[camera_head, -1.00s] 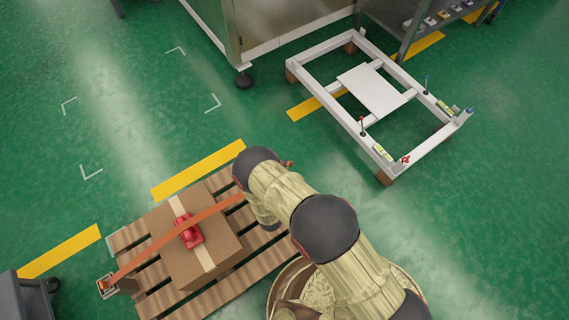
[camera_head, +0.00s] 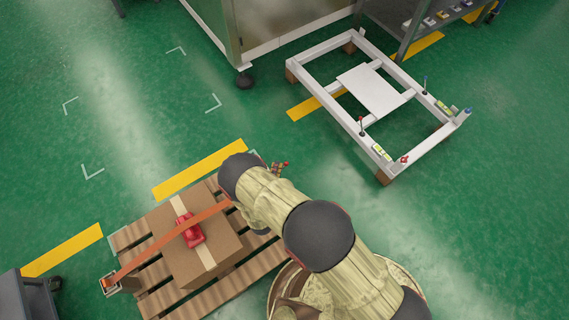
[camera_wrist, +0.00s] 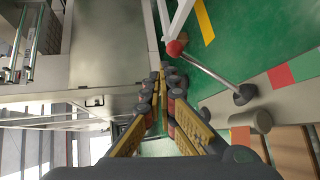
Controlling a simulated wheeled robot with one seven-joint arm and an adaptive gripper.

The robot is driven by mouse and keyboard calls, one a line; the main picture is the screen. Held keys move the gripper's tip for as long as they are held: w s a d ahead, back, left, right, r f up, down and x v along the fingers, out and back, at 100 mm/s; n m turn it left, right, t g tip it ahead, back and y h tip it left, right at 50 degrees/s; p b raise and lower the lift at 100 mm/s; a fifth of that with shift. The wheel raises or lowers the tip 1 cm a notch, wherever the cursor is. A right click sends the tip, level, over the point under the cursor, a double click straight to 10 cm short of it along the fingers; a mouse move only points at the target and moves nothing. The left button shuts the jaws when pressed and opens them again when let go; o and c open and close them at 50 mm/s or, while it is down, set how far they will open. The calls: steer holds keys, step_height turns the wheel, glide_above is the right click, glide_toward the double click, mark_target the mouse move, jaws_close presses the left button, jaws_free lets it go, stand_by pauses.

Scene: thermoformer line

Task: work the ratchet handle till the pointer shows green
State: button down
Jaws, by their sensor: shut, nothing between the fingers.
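My gripper (camera_wrist: 166,80) is shut and empty in the wrist view. A grey lever (camera_wrist: 208,69) with a red ball knob (camera_wrist: 176,47), likely the ratchet handle, slants down right to a round hub (camera_wrist: 243,95). The ball is just beyond my fingertips; I cannot tell whether they touch. A pale plate behind the hub carries a red patch (camera_wrist: 280,76) and a green patch (camera_wrist: 304,64). No pointer can be made out clearly. In the head view my gripper (camera_head: 279,168) shows partly past my arm, which hides the strap's right end.
A carton (camera_head: 165,235) with a red piece (camera_head: 190,231) and orange strap (camera_head: 145,259) sits on a wooden pallet (camera_head: 215,299). A white frame (camera_head: 323,94) stands at the upper right. A machine cabinet (camera_head: 285,25) stands behind.

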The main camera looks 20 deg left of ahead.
stand_by(0.3)
steer(key=s+a+r, duration=0.1)
steer(key=s+a+r+p, duration=0.1)
steer(key=s+r, duration=0.1)
steer(key=shift+a+r, duration=0.1)
steer(key=shift+a, duration=0.15)
stand_by(1.1)
